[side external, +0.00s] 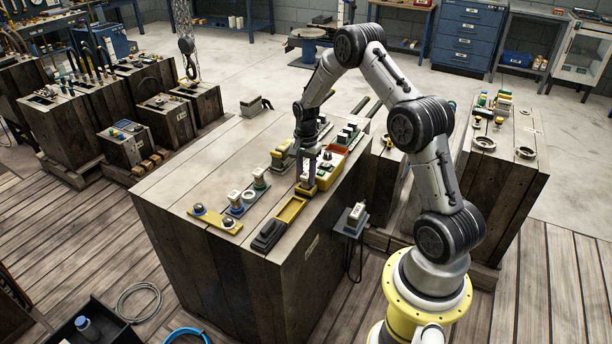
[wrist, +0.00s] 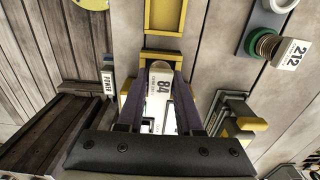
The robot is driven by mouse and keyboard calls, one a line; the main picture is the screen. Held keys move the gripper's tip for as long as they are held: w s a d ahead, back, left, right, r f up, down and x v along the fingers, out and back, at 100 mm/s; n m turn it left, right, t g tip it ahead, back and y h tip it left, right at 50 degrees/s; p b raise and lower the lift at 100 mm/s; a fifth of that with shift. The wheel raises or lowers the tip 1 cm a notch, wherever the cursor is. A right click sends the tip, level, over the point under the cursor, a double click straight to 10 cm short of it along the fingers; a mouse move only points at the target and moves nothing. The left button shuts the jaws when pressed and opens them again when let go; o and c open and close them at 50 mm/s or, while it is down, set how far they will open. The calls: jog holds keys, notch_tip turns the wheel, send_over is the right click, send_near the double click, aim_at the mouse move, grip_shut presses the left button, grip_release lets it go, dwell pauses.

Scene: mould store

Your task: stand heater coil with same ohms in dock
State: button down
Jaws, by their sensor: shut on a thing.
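My gripper (wrist: 163,75) is shut on a white-tagged part marked 84 (wrist: 160,88), which I take for a heater coil; the rest of it is largely hidden between the fingers. In the side view my gripper (side external: 306,186) is low over the bench, just behind the yellow tray (side external: 291,209). A copper coil with a white 212 tag (wrist: 291,54) stands at the green ring (wrist: 249,40) at right in the wrist view. In the side view, white-topped pieces stand on a green base (side external: 259,178) and a blue base (side external: 235,201). I cannot read their tags.
An empty yellow tray (wrist: 165,15) lies beyond my fingers in the wrist view. A yellow plate with knobs (side external: 215,218) lies at the bench's left. A black block (side external: 268,236) sits near the front edge. A red tray (side external: 330,172) is to the right.

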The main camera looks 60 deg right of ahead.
jog(key=shift+c, duration=0.4)
grip_release()
jog(key=shift+r, duration=0.1)
jog(key=shift+r, duration=3.7)
